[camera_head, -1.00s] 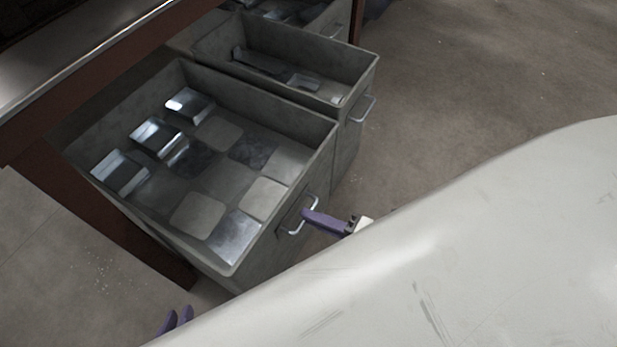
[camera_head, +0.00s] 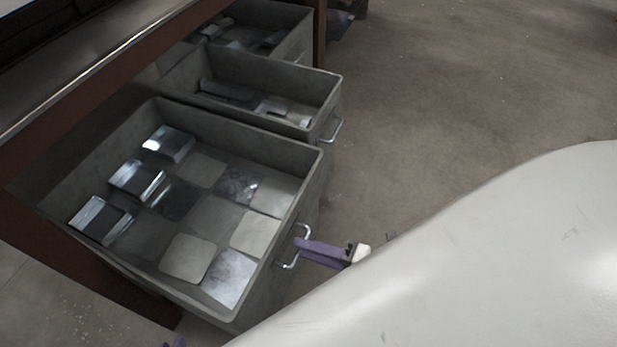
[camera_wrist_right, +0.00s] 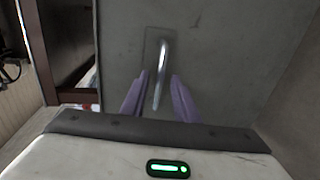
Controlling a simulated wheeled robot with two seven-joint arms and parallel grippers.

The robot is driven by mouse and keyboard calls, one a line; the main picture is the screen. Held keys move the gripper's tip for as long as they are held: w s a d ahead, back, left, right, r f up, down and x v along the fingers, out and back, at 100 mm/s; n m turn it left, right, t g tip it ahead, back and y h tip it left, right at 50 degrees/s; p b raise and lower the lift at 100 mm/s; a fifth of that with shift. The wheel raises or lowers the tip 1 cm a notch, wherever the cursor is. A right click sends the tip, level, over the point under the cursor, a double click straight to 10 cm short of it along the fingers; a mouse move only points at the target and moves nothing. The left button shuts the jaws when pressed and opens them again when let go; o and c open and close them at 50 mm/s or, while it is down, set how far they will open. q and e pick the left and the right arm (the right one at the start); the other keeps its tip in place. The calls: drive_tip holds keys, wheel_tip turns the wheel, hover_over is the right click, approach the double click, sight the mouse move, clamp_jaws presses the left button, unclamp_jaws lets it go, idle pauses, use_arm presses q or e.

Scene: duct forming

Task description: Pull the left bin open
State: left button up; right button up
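The left bin (camera_head: 236,312) is a grey metal drawer at the front, standing well out from under the bench. It holds several flat square plates and a few shiny bent pieces. Its metal handle (camera_head: 303,236) is on the right-hand front face; the handle also shows in the right wrist view (camera_wrist_right: 162,60). My right gripper (camera_head: 298,243) is at this handle. In the right wrist view its two purple fingers (camera_wrist_right: 159,76) stand on either side of the bar, with visible gaps.
A second grey bin (camera_head: 325,112) with loose metal pieces stands partly out behind it, and a third bin (camera_head: 296,28) lies further back. The brown bench frame (camera_head: 90,80) runs above on the left. Open concrete floor (camera_head: 440,90) lies to the right.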

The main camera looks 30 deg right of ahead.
use_arm(q)
drive_tip(key=shift+w+a+r+p, duration=0.1)
drive_tip(key=shift+r+p, duration=0.25)
drive_tip(key=shift+p, duration=0.4)
use_arm(e)
drive_tip(key=v, duration=1)
drive_tip(key=shift+r, duration=0.1)
